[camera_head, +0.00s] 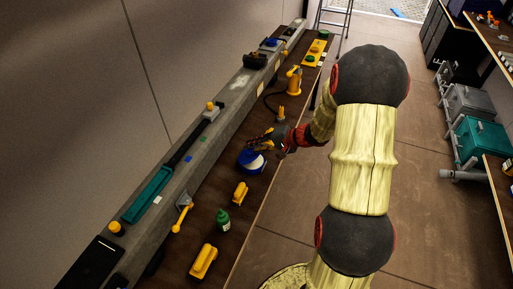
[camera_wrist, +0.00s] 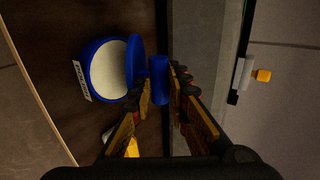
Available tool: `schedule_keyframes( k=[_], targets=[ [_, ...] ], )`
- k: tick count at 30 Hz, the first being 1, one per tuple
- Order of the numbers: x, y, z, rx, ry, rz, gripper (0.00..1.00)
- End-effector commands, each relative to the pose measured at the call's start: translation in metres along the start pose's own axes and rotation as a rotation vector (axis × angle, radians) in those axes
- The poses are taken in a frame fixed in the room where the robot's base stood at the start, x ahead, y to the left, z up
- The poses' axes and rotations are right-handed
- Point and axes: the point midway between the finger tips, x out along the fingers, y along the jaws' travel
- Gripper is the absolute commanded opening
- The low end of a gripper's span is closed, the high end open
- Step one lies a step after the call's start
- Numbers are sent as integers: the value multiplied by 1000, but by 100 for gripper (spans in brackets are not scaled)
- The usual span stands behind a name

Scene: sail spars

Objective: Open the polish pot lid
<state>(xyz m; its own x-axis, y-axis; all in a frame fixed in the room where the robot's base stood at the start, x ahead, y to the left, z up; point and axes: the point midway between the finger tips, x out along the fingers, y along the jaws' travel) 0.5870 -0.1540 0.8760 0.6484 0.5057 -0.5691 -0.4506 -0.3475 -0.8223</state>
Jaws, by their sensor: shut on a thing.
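The blue polish pot (camera_wrist: 86,62) has a white label and stands on the dark bench; in the head view it shows as a blue round pot (camera_head: 246,166). A pale round face shows inside its blue rim. The blue lid (camera_wrist: 136,60) appears tilted up at the side nearest my gripper, with a blue knob (camera_wrist: 158,72) beside it. My gripper (camera_wrist: 163,82) is shut on the knob, one finger on each side. In the head view my gripper (camera_head: 268,140) is just above and behind the pot, and its fingers partly hide the lid.
A small yellow block (camera_head: 240,193), a green bottle (camera_head: 223,220) and a larger yellow tool (camera_head: 203,261) lie nearer along the bench. A yellow pump-like tool (camera_head: 294,80) stands farther back. A grey ledge (camera_head: 225,110) runs along the left wall.

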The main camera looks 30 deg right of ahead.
Motion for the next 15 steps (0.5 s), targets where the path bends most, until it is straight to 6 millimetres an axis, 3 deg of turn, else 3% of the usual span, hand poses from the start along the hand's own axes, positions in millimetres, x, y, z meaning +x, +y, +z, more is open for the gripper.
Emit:
schedule_keyframes(
  k=[1,15],
  targets=[
    [1,-11,-2,-8,-1,-19,0],
    [10,-29,-3,-14,1,-19,0]
  ],
)
